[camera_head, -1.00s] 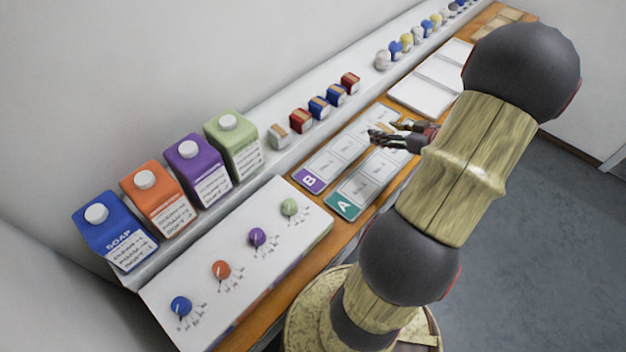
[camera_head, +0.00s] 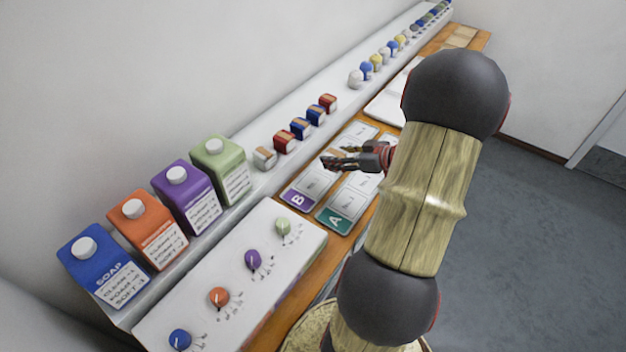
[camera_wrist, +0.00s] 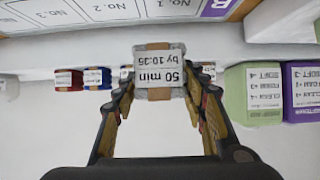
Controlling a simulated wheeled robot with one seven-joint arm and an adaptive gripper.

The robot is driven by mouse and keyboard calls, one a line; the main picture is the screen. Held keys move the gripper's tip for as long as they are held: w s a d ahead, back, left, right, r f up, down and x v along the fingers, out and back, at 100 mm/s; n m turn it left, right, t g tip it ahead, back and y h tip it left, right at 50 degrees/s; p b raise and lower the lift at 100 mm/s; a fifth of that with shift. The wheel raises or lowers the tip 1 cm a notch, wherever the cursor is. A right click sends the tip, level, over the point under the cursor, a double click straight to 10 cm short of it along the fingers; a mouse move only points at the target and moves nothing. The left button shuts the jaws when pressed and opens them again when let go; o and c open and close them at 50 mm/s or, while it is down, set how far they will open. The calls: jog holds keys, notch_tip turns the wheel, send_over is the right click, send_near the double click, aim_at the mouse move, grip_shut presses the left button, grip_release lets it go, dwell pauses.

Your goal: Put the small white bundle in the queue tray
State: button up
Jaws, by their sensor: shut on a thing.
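My gripper (camera_wrist: 162,95) is shut on a small white bundle (camera_wrist: 160,75) with a brown band and a label reading "50 min by 10:35". In the head view my gripper (camera_head: 340,161) is above the strip marked B (camera_head: 297,199), and the bundle in it cannot be made out there. The strip marked A (camera_head: 335,220) lies beside B. Both have numbered white slots; B's show in the wrist view (camera_wrist: 218,8). No queue label is readable, so I cannot tell which tray is the queue tray.
On the wall ledge stand another white bundle (camera_head: 264,157), red and blue bundles (camera_head: 300,128), and several soap cartons (camera_head: 187,190). A white panel with colored knobs (camera_head: 240,275) is in front. White boards (camera_head: 388,105) lie beyond the strips.

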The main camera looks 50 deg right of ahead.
jog(key=w+a+f+b, duration=0.1)
jog(key=w+f, duration=0.1)
jog(key=w+a+f+b, duration=0.1)
jog(key=w+f, duration=0.1)
jog(key=w+a+f+b, duration=0.1)
jog(key=f, duration=0.1)
jog(key=shift+w+f, duration=0.15)
jog(key=shift+w, duration=0.25)
jog(key=f+b, duration=0.1)
jog(key=f, duration=0.1)
jog(key=f+b, duration=0.1)
jog(key=shift+w+a+f+b, duration=0.15)
jog(key=shift+w+f+b, duration=0.05)
jog(key=shift+f+b, duration=0.2)
jog(key=shift+r, duration=0.1)
jog(key=o, duration=1.2)
jog(key=shift+s+r, duration=0.1)
jog(key=p+v, duration=0.5)
jog(key=v, duration=0.5)
jog(key=shift+s+r, duration=0.4)
jog(key=shift+s, duration=0.45)
